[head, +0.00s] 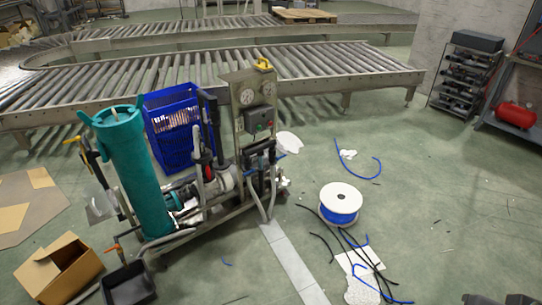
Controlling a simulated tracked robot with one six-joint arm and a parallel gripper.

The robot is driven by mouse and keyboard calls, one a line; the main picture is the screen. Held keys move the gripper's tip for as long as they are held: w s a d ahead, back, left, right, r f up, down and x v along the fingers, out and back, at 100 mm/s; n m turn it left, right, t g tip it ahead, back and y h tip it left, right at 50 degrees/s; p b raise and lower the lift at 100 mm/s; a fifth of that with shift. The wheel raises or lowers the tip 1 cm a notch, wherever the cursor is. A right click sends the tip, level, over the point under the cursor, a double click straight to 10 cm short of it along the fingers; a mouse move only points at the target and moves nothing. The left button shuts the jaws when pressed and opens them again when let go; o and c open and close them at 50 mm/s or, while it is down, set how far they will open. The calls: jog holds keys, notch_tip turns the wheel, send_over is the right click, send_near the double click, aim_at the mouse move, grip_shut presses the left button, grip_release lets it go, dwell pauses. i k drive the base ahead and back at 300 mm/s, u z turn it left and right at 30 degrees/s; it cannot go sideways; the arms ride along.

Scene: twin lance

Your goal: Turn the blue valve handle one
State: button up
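A pump skid (200,225) with a tall teal cylinder (131,165), pipes and a gauge panel (250,110) stands left of centre. I cannot make out a blue valve handle on it; parts of the pipework are hidden or too small to tell. A yellow handle (72,140) shows left of the cylinder, and a small orange-red handle (128,233) shows low near its foot. A yellow part (264,65) tops the panel. My gripper is not clearly in view.
A roller conveyor (330,70) runs behind the skid, with a blue crate (180,130) between. A cable spool (340,203), loose hoses and paper scraps lie right of the skid. A cardboard box (60,270) and black tray (127,285) are front left. The right floor is mostly clear.

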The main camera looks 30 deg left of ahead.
aim_at(252, 171)
jog(key=u, duration=0.2)
jog(key=i, duration=1.6)
jog(key=u, duration=0.65)
jog(key=i, duration=0.6)
jog(key=u, duration=0.85)
jog(key=i, duration=0.45)
jog(key=u, duration=0.65)
jog(key=i, duration=0.7)
jog(key=u, duration=0.35)
